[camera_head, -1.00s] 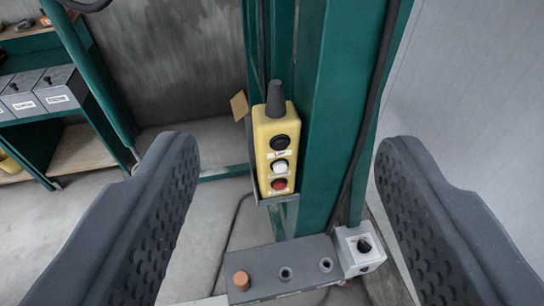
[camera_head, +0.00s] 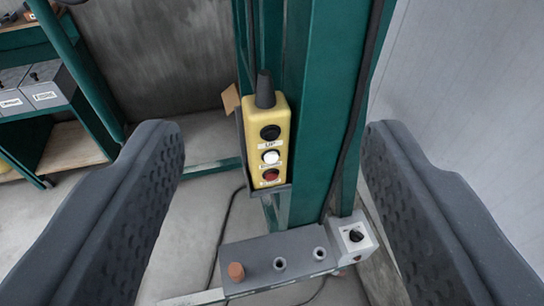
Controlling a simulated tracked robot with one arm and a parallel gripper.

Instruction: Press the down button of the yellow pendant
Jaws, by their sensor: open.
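The yellow pendant (camera_head: 282,148) hangs upright on a green post, in a dark holder. It has a black button (camera_head: 270,132) at the top with a label that seems to read UP. A white button (camera_head: 271,157) sits in the middle and a red button (camera_head: 271,175) at the bottom. The labels under these two are too small to read. My gripper (camera_head: 270,150) is open and empty. Its two dark, dimpled fingers stand wide apart, left and right of the pendant and nearer to the camera. Neither finger touches it.
The green post (camera_head: 315,110) rises behind the pendant. Below is a grey block (camera_head: 275,260) with holes and an orange-brown peg (camera_head: 236,271), beside a white switch box (camera_head: 353,236). A green shelf with grey bins (camera_head: 42,92) stands at left, a pale wall at right.

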